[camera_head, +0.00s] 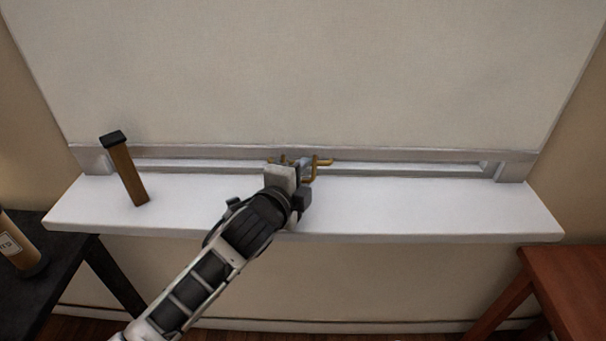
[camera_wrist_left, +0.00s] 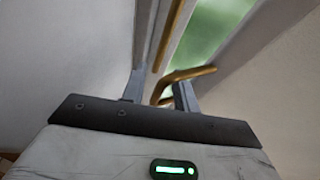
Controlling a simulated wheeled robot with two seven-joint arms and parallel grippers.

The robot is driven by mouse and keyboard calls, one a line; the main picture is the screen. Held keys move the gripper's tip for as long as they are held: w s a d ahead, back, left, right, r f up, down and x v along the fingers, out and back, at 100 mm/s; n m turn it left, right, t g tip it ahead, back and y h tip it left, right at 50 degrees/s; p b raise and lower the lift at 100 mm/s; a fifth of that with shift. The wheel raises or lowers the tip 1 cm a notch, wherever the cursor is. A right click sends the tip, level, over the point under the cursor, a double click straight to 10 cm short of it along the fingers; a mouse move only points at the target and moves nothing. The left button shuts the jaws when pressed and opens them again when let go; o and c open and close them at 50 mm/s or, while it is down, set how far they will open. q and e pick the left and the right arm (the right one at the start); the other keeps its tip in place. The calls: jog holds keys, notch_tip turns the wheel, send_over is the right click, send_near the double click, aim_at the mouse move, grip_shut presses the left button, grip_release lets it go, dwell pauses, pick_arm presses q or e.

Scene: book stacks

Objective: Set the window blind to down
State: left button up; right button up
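The window blind (camera_head: 310,75) is a large pale sheet that covers nearly the whole window. Its grey bottom bar (camera_head: 190,153) hangs just above the white sill, with a narrow strip of window showing under it. A brass handle (camera_head: 318,168) is at the middle of the bar. My left gripper (camera_head: 299,168) reaches up over the sill to the handle. In the left wrist view its two fingers (camera_wrist_left: 160,92) stand apart, with the bent brass handle (camera_wrist_left: 186,74) between and just beyond them. I cannot tell whether they touch it. My right gripper is not in view.
The white sill (camera_head: 420,207) runs below the blind. A tilted brown post with a black top (camera_head: 127,172) stands on it at the left. A dark table (camera_head: 60,275) with a labelled cylinder (camera_head: 20,245) is at lower left, a reddish wooden table (camera_head: 570,285) at lower right.

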pick_arm(q)
jog(key=shift+s, duration=0.1)
jog(key=v, duration=1.5)
jog(key=shift+s+a, duration=0.15)
jog(key=shift+s, duration=0.25)
